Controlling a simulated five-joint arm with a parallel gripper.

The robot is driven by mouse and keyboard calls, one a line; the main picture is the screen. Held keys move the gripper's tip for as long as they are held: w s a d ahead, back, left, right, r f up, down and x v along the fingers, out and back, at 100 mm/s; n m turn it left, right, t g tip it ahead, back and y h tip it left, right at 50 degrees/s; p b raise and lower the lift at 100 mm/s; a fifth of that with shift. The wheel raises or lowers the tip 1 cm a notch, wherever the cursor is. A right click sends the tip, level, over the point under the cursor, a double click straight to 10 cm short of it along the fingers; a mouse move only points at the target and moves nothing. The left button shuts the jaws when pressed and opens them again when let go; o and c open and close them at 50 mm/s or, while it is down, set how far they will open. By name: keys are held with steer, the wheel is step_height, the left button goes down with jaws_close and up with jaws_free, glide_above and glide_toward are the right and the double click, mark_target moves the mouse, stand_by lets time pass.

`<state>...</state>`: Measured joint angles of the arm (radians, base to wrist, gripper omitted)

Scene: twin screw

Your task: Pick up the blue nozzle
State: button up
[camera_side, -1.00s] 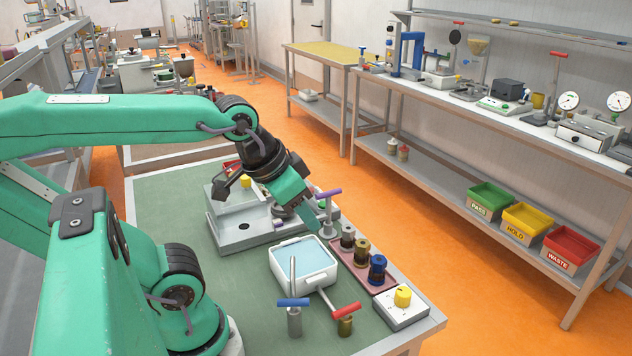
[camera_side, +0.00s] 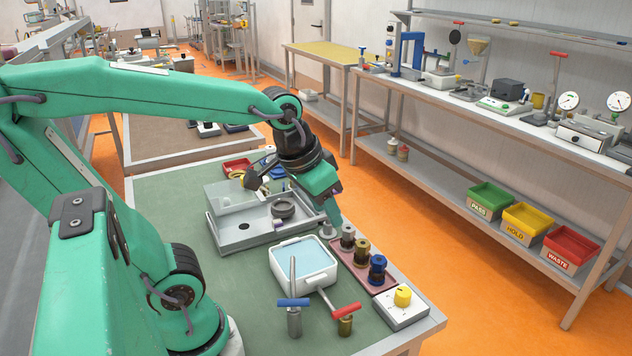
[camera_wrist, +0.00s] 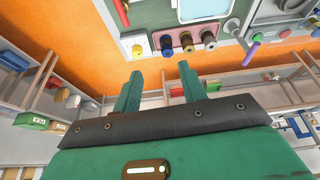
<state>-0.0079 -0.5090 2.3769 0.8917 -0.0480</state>
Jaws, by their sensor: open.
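The blue nozzle (camera_side: 377,268) stands at the near right end of a dark red rack (camera_side: 362,276), in a row with a brass nozzle (camera_side: 361,251) and a grey nozzle (camera_side: 347,237). In the wrist view the blue nozzle (camera_wrist: 166,46) is the leftmost of the three, just beyond my finger tips. My gripper (camera_wrist: 158,78) is open and empty, its two green fingers apart. In the side view my gripper (camera_side: 334,210) is above and behind the rack, near the grey nozzle and apart from the blue one.
A white tray with blue liquid (camera_side: 284,275) stands left of the rack. A white box with a yellow knob (camera_side: 403,298) is right of the blue nozzle. A blue-handled tool (camera_side: 294,304) and a red-handled tool (camera_side: 346,313) stand at the front.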

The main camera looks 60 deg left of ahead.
steer(key=w+f+n+g, duration=0.1)
steer(key=w+f+g, duration=0.1)
steer(key=w+f, duration=0.45)
steer(key=n+g, duration=0.1)
steer(key=g, duration=0.1)
glide_above(379, 259)
steer(key=f, duration=0.6)
steer(key=shift+s+f, duration=0.3)
steer(key=shift+s, duration=0.1)
steer(key=shift+w+f, duration=0.3)
steer(key=shift+f, duration=1.6)
steer(key=shift+f, duration=0.1)
steer(key=shift+w+f, duration=0.1)
steer(key=shift+f, duration=2.35)
steer(key=shift+c, duration=0.4)
steer(key=c, duration=0.8)
